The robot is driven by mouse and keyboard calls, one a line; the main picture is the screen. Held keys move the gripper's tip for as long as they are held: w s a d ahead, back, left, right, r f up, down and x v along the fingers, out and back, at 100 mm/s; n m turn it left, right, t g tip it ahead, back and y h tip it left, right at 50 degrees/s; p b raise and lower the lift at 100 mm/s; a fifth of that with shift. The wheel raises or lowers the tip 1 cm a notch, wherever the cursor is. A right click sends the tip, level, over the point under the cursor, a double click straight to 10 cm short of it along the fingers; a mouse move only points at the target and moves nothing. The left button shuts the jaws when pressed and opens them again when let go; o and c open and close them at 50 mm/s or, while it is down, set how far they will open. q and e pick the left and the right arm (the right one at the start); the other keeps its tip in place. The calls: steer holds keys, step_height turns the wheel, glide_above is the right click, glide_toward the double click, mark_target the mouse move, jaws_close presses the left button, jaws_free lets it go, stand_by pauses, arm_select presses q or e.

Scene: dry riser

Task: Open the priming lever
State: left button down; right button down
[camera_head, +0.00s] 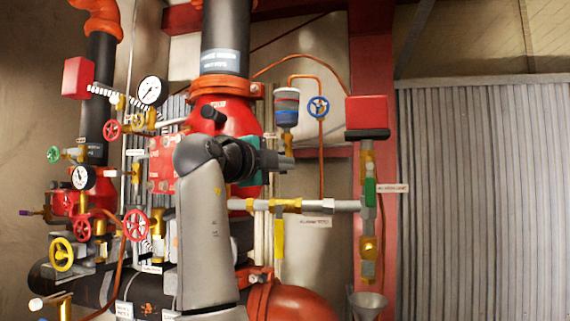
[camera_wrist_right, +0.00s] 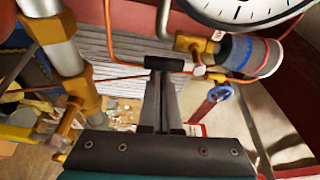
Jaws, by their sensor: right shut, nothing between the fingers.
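The priming cup (camera_head: 287,107), grey with blue and red bands, stands on a brass fitting (camera_head: 287,142) right of the red valve body. It also shows in the right wrist view (camera_wrist_right: 250,55). There a short black bar (camera_wrist_right: 165,63) with a pale end lies near the brass fitting; it looks like the priming lever. My right gripper (camera_head: 280,160) is just below the cup's fitting in the head view. Its fingers (camera_wrist_right: 162,80) are shut and empty, with tips at or just below the black bar; contact is unclear. My left gripper is not in view.
A blue handwheel (camera_head: 318,107) on copper pipe is right of the cup. A yellow lever (camera_head: 279,238) hangs below, and a green lever (camera_head: 370,191) is on the right pipe under a red box (camera_head: 366,112). Gauges and handwheels crowd the left. The corrugated wall (camera_head: 480,200) side is clear.

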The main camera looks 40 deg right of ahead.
steer(key=shift+a, duration=0.1)
steer(key=shift+s+a, duration=0.1)
steer(key=shift+a, duration=0.2)
steer(key=b+v, duration=0.4)
steer(key=v, duration=1)
steer(key=shift+s+a, duration=0.15)
steer(key=shift+s, duration=0.05)
